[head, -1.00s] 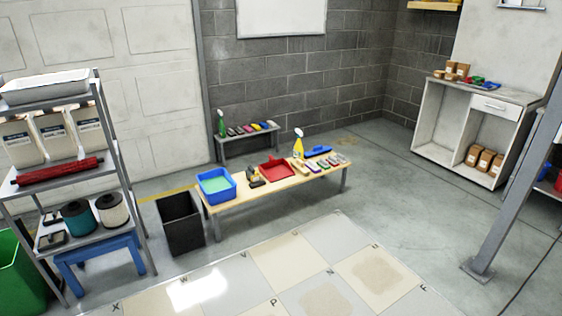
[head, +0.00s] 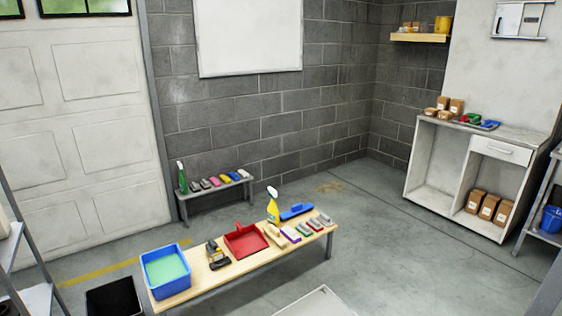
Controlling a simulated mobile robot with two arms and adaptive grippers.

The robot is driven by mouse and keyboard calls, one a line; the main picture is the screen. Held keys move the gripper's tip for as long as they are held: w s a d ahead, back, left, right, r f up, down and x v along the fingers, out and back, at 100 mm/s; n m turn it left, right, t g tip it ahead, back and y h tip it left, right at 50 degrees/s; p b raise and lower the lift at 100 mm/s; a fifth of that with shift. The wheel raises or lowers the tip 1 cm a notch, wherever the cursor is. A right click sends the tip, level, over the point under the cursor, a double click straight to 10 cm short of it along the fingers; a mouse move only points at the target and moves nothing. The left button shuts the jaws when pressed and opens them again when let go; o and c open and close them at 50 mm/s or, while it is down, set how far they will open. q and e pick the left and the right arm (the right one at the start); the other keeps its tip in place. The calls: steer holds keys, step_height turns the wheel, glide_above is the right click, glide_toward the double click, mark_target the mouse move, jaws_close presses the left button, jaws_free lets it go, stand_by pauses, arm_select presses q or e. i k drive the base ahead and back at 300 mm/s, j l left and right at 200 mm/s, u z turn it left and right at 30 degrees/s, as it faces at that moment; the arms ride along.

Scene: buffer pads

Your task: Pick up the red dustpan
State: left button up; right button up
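The red dustpan (head: 245,241) lies on the low wooden bench (head: 226,272) in the middle of the head view. It sits between a dark yellow-and-black tool (head: 217,255) on its left and a row of brushes or pads on its right. Nothing covers it. Neither of my grippers shows in the head view.
A blue tub (head: 166,273) with green liquid stands at the bench's left end. A yellow spray bottle (head: 273,207) and a blue dustpan-like item (head: 297,211) are near the dustpan. A black bin (head: 114,297) stands at the lower left.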

mark_target(242, 244)
steer(key=i+u, duration=0.25)
steer(key=i, duration=0.75)
steer(key=i+l+u, duration=0.1)
steer(key=i+u, duration=0.15)
steer(key=i, duration=0.7)
